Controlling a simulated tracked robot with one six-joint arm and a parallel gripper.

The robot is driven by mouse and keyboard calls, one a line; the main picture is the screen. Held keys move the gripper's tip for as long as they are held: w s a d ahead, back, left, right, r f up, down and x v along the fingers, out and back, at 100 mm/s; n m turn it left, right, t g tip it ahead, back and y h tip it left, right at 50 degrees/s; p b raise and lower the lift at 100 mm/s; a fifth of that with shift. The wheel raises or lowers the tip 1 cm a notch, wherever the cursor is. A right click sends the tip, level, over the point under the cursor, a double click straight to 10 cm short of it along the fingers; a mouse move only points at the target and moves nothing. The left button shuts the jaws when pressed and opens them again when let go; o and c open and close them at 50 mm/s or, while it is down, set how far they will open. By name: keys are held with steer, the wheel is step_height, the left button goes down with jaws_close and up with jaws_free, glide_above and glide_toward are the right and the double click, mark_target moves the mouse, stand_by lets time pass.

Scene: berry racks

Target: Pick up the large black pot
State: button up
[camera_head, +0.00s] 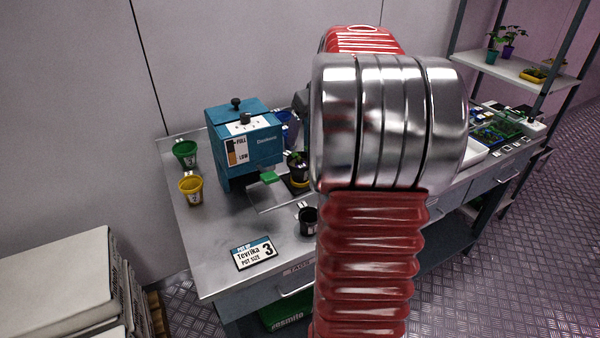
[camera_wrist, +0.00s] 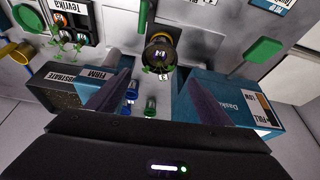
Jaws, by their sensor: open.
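In the head view, a dark pot (camera_head: 298,168) with green in it and a yellow base stands beside the teal machine, partly hidden by my arm. A second black pot (camera_head: 308,221) stands nearer the table's front edge, its right side close to my arm's outline. I cannot tell which is the large one. In the wrist view, a dark round pot (camera_wrist: 160,52) with a yellowish rim and green bits lies beyond the fingertips, near the top middle. My gripper (camera_wrist: 155,85) is open, with nothing between its fingers. The gripper is hidden behind my arm in the head view.
The teal machine (camera_head: 244,150) stands on the metal table (camera_head: 215,255). A green pot (camera_head: 185,154) and a yellow pot (camera_head: 190,189) stand at its left. A "Tevrika pot size 3" sign (camera_head: 254,253) lies in front. Teal boxes flank my fingers in the wrist view.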

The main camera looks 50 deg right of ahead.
glide_toward(301, 160)
steer(key=x, duration=0.5)
steer(key=shift+w+a+r, duration=0.1)
steer(key=shift+w, duration=0.1)
steer(key=shift+s+x, duration=0.2)
steer(key=shift+x, duration=2.35)
steer(key=shift+c, duration=0.3)
steer(key=c, duration=0.8)
